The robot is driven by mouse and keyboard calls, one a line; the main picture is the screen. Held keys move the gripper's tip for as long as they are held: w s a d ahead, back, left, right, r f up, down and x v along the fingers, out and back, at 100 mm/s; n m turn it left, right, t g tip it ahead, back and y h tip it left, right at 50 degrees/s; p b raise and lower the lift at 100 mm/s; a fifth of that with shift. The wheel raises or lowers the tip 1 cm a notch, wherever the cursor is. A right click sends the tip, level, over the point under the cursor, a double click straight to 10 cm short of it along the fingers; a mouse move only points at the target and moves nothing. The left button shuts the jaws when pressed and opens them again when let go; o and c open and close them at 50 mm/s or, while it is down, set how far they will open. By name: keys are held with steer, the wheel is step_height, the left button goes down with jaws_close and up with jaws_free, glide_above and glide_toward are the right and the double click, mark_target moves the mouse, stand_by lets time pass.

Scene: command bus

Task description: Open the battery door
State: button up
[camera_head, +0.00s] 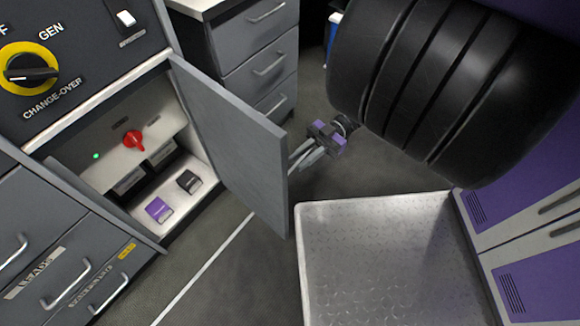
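The grey battery door (232,140) stands swung well out from its compartment, with the hinge side at its left edge. The open compartment (143,145) shows a red rotary switch (133,139), a green light, a purple block (158,209) and a dark block (188,181). My gripper (299,157) is just right of the door's free edge, on the door's far side. Its purple and black body shows, but the door hides part of the fingers. I cannot tell whether they touch the door or how far they are apart.
A panel with a yellow and black change-over knob (29,69) is above the compartment. Grey drawers (62,262) are below left. Another drawer unit (257,50) stands behind the door. Purple and grey cabinet fronts (540,245) are at right. Bare floor (225,262) lies before the compartment.

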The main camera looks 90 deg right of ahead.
steer(key=shift+v, duration=1.15)
